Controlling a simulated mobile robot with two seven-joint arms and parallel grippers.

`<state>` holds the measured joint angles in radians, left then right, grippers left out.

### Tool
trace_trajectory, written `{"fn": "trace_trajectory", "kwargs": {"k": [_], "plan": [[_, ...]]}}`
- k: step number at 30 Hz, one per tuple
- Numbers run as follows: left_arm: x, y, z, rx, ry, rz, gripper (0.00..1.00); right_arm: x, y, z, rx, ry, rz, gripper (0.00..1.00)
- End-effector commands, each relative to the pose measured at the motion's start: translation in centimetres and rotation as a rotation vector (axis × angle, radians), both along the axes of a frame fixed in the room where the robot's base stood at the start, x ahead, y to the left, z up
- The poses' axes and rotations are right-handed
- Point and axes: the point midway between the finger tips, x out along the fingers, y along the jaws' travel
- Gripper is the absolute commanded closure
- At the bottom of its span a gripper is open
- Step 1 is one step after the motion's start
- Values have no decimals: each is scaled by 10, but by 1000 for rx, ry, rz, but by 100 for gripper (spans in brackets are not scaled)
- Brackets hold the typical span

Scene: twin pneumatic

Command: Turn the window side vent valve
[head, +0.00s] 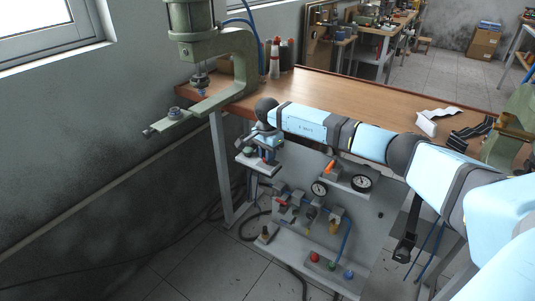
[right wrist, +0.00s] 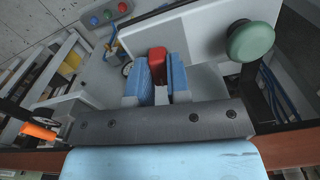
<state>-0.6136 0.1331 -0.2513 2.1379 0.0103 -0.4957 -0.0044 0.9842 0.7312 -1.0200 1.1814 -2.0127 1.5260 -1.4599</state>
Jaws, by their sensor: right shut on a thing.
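The window side vent valve has a red handle (right wrist: 157,64), seen between the blue fingers of my right gripper (right wrist: 160,88) in the right wrist view. The gripper is shut on this handle. In the head view my right gripper (head: 266,150) reaches down past the table edge to a small ledge (head: 258,164) at the left of the grey pneumatic panel (head: 300,172). The fingers hide much of the valve there. A second valve with an orange handle (head: 329,167) stands farther right; its orange handle also shows in the right wrist view (right wrist: 38,132). My left gripper is not in view.
A green knob (right wrist: 250,40) is close to the right gripper. Gauges (head: 362,183), hoses and coloured buttons (head: 332,265) cover the panel. A green press (head: 240,60) stands at the left end of the wooden table (head: 350,92). The window (head: 45,28) is at upper left.

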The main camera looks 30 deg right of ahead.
Motion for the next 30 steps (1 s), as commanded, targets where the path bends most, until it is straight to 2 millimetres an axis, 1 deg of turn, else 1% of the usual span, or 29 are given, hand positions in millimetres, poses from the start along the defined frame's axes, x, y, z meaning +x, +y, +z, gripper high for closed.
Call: {"fn": "trace_trajectory", "kwargs": {"k": [8,17,30], "plan": [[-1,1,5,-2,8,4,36,0,0,2,0,1,-249,100],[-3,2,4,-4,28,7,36,0,0,2,0,0,-535,100],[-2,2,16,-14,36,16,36,0,0,2,0,1,-953,100]]}}
